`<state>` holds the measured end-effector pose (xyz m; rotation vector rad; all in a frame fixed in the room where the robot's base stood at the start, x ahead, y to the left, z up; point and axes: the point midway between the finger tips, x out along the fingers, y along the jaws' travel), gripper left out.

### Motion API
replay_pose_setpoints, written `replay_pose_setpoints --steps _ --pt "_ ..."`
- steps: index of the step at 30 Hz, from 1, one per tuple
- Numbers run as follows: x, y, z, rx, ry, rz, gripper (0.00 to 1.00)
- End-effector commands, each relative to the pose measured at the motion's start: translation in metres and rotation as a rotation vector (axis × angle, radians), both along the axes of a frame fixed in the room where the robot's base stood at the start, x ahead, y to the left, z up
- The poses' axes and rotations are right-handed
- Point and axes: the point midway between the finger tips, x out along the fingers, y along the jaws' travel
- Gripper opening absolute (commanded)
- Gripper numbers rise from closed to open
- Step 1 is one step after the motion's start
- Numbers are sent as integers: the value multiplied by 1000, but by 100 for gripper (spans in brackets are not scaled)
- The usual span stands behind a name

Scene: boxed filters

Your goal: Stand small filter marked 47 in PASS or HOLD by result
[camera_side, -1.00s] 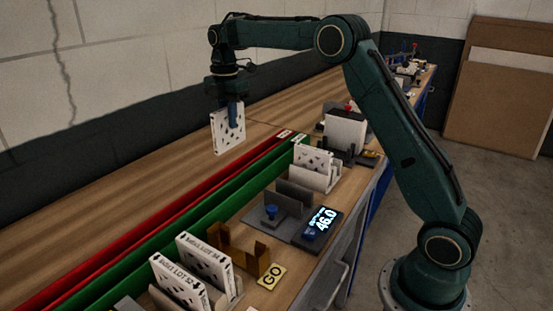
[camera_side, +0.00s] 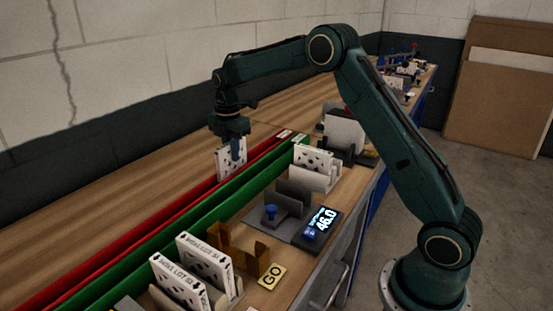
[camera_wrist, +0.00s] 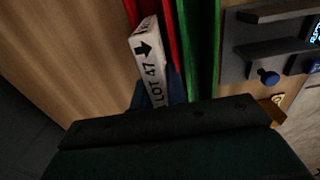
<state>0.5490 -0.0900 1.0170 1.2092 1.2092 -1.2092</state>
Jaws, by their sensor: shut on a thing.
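My gripper (camera_side: 236,150) is shut on a white filter (camera_side: 228,166) with a dotted face. It holds the filter upright at the red channel (camera_side: 188,208), behind the green channel (camera_side: 205,217). In the wrist view the filter's narrow top edge (camera_wrist: 149,60) reads LOT 47 with an arrow, and red walls show on both sides of it. I cannot tell whether its lower edge is inside the red channel or just above it. The gauge display (camera_side: 322,221) reads 46.0. The small labels at the channels' far ends are too small to read.
Other white filters (camera_side: 205,260) stand in a holder at the front. Another dotted filter (camera_side: 314,158) stands in a light holder beyond the gauge. A brass bracket (camera_side: 244,252) and a GO plate (camera_side: 271,276) lie near the bench edge. The wooden bench behind the red channel is clear.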

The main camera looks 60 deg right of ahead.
Motion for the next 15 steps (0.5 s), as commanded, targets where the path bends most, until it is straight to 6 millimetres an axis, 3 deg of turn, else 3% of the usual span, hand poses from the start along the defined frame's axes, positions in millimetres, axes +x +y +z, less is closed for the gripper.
replay_pose_setpoints --steps 6,15 --pt "0 0 -20 0 1 0 0" --pt "0 0 -21 0 0 0 0"
